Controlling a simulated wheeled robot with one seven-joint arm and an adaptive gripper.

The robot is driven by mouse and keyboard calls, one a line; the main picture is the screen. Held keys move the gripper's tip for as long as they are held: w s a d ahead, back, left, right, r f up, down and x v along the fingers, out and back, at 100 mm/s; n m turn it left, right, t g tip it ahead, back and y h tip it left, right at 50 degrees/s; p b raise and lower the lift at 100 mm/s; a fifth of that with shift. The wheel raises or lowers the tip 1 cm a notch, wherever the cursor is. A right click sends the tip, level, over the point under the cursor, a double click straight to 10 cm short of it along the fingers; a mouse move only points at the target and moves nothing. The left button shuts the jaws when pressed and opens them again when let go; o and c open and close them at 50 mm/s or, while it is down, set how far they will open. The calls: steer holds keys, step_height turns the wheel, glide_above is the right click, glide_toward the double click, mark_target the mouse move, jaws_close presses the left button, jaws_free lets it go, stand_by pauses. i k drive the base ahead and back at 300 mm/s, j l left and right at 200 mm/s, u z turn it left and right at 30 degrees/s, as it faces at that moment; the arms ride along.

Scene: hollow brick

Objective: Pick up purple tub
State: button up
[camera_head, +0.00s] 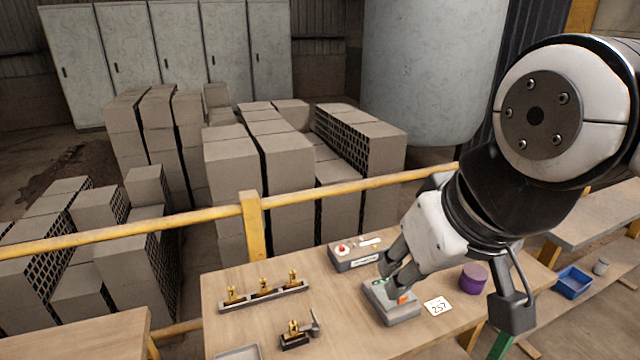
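The purple tub (474,279) is a short, round container standing upright on the wooden table (345,330), towards its right side. My gripper (452,292) reaches down over the table from the upper right. Its two dark fingers are spread wide. In the picture the tub shows between them, with one finger to its left over a grey device and the other to its right. The fingers show no contact with the tub, and I cannot tell their exact height above the table. Nothing is held.
A grey device (400,314) and a white card marked 257 (438,306) lie left of the tub. A control box (354,262), brass pieces on a rack (264,294) and a small brass fixture (296,338) stand farther left. A blue bin (574,283) is right. A yellow railing (330,187) runs behind.

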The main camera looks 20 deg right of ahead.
mark_target(473, 278)
steer(key=z, duration=1.1)
